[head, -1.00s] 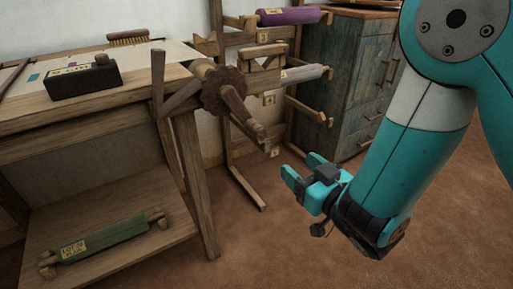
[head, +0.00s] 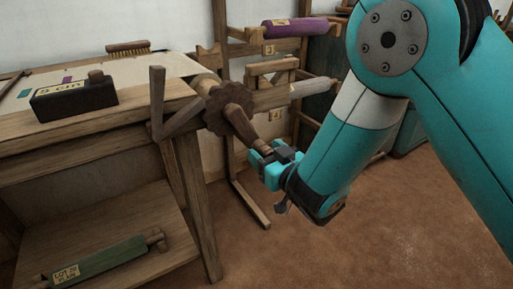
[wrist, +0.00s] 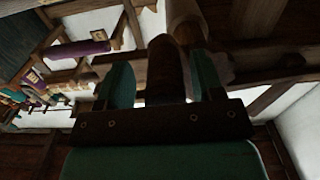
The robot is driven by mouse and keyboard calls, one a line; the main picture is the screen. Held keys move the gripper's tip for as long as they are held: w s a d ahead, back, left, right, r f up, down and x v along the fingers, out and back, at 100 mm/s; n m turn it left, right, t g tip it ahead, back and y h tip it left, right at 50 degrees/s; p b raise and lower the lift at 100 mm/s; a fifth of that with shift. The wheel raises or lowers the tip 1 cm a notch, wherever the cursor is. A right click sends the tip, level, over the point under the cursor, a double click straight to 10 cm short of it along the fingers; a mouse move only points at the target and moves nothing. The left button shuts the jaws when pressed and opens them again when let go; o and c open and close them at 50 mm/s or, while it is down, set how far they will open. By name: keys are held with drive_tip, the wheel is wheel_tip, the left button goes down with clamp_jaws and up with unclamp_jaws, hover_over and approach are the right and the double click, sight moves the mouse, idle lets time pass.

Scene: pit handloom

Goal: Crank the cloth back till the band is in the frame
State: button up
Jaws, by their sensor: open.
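The wooden crank (head: 240,120) sticks out from a toothed wooden wheel (head: 219,110) at the loom's right front corner. My gripper (head: 268,152) is at the crank's outer end, with its jaws open. In the wrist view the dark wooden handle (wrist: 166,68) lies between my two teal fingers (wrist: 163,80); contact cannot be told. The pale cloth (head: 130,68) lies on the loom top. A purple patch (head: 67,79) and a teal patch (head: 25,93) show on it, partly hidden by a dark block.
The dark block marked 5 cm (head: 75,98) sits on the front beam. An upright wooden lever (head: 157,98) stands left of the wheel. A brush (head: 128,47) lies behind. A rack holds a purple roll (head: 295,28). A green roll (head: 105,255) lies on the low shelf. The floor at right is open.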

drive_tip(key=shift+w+a, duration=0.15)
drive_tip(key=shift+a, duration=0.1)
drive_tip(key=shift+a, duration=0.1)
clamp_jaws()
drive_tip(key=shift+f+b, duration=0.1)
drive_tip(key=shift+b, duration=0.2)
